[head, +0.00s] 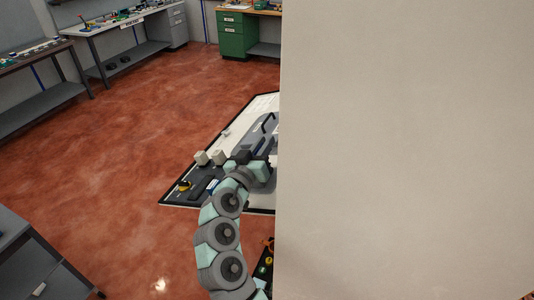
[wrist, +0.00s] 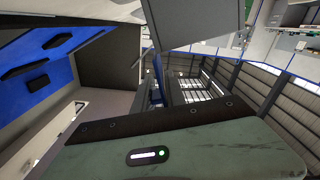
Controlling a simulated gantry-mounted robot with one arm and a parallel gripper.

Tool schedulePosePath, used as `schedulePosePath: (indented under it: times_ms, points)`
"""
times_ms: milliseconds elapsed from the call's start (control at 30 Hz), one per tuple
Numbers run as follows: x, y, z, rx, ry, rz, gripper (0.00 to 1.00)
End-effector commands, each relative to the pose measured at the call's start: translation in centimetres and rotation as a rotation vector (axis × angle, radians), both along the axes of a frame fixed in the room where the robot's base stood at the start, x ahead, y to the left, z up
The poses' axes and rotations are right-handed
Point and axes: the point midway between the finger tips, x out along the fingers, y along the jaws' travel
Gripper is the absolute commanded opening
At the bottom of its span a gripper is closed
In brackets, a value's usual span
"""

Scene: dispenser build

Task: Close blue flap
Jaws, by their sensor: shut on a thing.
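My gripper (head: 268,160) is at the end of my teal and grey arm, low over the work area on the floor. In the head view a large pale panel cuts off its right side, and its fingertips cannot be made out. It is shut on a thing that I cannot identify. In the wrist view a blue panel (wrist: 70,72) with black fittings is at the upper left. A narrow blue strip (wrist: 157,78) stands upright near the middle. I cannot tell which of these, if either, is the blue flap, or how far it is open.
The pale panel (head: 405,150) blocks the right half of the head view. Two cream blocks (head: 210,158) and a small yellow item (head: 185,185) lie left of my gripper. A grey plate (wrist: 195,22) is close at the top of the wrist view. Red floor (head: 130,130) is clear at left.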

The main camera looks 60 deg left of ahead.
Motion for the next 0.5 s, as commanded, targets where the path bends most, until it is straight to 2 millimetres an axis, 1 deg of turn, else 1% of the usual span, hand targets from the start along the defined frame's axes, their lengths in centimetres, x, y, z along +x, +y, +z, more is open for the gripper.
schedulePosePath:
  times_ms: [33, 267, 500]
  points:
    - [-0.2, 0.2, -0.4, -0.026, -0.029, 0.001, 0.0]
    - [-0.9, 1.1, -0.5, -0.195, -0.174, 0.0, 0.0]
    - [-1.6, 1.8, -1.1, -0.37, -0.325, -0.002, 0.0]
